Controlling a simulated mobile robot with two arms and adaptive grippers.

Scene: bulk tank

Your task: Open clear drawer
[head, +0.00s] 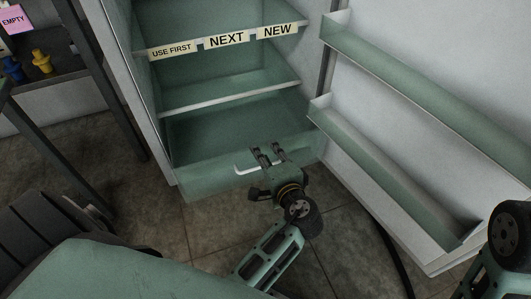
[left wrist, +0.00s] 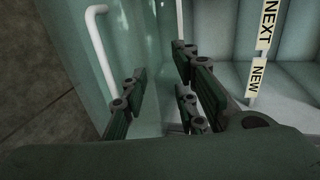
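The clear drawer (head: 215,183) is a green-tinted, see-through bin at the bottom of the open fridge. Its front appears to stand slightly forward of the cabinet. Its white bar handle (head: 246,170) is partly hidden behind my left gripper (head: 266,151). In the left wrist view the handle (left wrist: 98,50) is at upper left, outside and left of the fingers. My left gripper (left wrist: 160,62) is open and empty, its fingers apart near the drawer front. I cannot tell whether they straddle the panel's upper edge. My right gripper is out of view; only part of that arm shows at lower right.
The open fridge door (head: 440,45) with clear bins (head: 385,185) stands at right. A dark cable (head: 392,250) lies on the tiled floor. A bench with small items is at left.

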